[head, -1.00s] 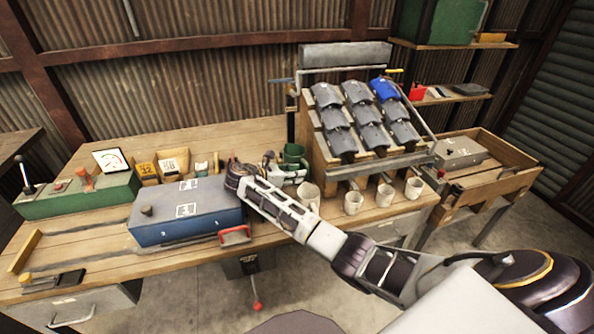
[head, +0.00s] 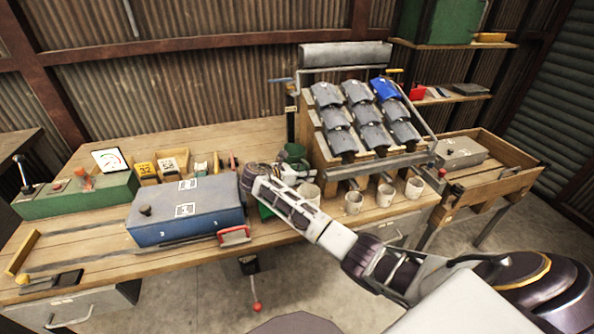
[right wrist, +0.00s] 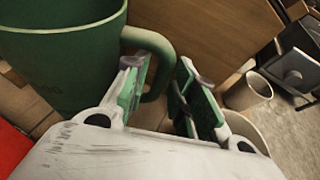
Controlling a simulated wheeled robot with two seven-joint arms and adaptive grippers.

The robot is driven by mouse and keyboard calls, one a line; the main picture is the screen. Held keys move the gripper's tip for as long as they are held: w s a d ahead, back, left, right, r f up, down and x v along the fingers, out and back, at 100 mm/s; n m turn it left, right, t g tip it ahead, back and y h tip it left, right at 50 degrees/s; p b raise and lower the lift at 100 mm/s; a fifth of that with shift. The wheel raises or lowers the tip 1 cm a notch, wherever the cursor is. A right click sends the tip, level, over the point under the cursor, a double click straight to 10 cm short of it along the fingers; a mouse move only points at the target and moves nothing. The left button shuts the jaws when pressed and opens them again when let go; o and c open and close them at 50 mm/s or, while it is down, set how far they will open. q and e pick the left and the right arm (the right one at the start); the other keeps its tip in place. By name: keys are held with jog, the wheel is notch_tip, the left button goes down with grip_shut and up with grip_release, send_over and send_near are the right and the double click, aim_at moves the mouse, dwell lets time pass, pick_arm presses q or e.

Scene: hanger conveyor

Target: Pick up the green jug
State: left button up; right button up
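The green jug (right wrist: 60,60) fills the upper left of the right wrist view, with its handle (right wrist: 153,48) toward my right gripper. My right gripper (right wrist: 163,92) is open. Its two green-padded fingers stand apart, with the handle's curve between them; whether either finger touches it I cannot tell. In the head view the jug (head: 293,151) stands on the bench left of the sloped rack, partly hidden by my right gripper (head: 290,172). My left gripper is not in view.
Pale cups (head: 354,202) stand in a row along the front of the rack (head: 318,153); one is right beside my right gripper. A blue-grey box (head: 185,212) lies left of my forearm. The bench front (head: 180,262) is mostly clear.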

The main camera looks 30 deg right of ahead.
jog(key=shift+d+f, duration=0.2)
jog(key=shift+d, duration=0.35)
jog(key=shift+c, duration=0.4)
jog(key=shift+w, duration=0.1)
grip_shut()
jog(key=shift+r, duration=0.1)
